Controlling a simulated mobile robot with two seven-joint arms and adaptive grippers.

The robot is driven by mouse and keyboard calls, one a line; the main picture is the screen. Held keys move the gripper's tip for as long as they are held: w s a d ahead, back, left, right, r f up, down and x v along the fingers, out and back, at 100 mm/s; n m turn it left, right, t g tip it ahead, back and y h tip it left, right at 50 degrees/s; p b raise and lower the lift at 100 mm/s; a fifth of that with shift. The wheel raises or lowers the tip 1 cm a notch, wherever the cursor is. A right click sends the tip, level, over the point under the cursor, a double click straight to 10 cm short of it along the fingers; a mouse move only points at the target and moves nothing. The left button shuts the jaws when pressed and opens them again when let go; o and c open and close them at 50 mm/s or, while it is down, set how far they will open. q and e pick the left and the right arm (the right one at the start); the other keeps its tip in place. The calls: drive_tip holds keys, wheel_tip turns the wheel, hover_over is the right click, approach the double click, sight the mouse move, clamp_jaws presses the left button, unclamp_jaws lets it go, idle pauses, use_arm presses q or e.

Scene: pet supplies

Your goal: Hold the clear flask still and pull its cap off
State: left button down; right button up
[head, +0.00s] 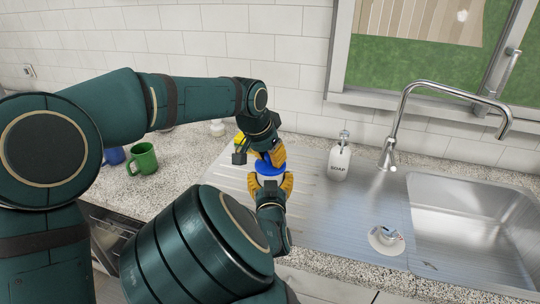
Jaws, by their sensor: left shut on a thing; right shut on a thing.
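The clear flask (270,178) stands at the drainboard and is mostly hidden by my grippers; only a small pale part shows. Its blue cap (267,169) shows at the top of the flask. My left gripper (266,160) comes down from above and is shut on the cap. My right gripper (271,185) comes from below in the picture, with its yellow fingers shut around the flask beneath the cap. I cannot tell whether the cap and flask are apart, or whether the flask touches the drainboard.
A green mug (143,159) and a blue mug (114,156) stand on the counter at left. A white soap bottle (340,162) stands right of the grippers. A tall faucet (395,130) arches behind. The drainboard between is clear.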

use_arm(q)
drive_tip(key=shift+r, duration=0.15)
drive_tip(key=shift+r, duration=1)
drive_tip(key=shift+r, duration=0.1)
drive_tip(key=shift+r, duration=1.9)
use_arm(e)
drive_tip(key=o, duration=1.2)
drive_tip(key=shift+o, duration=0.2)
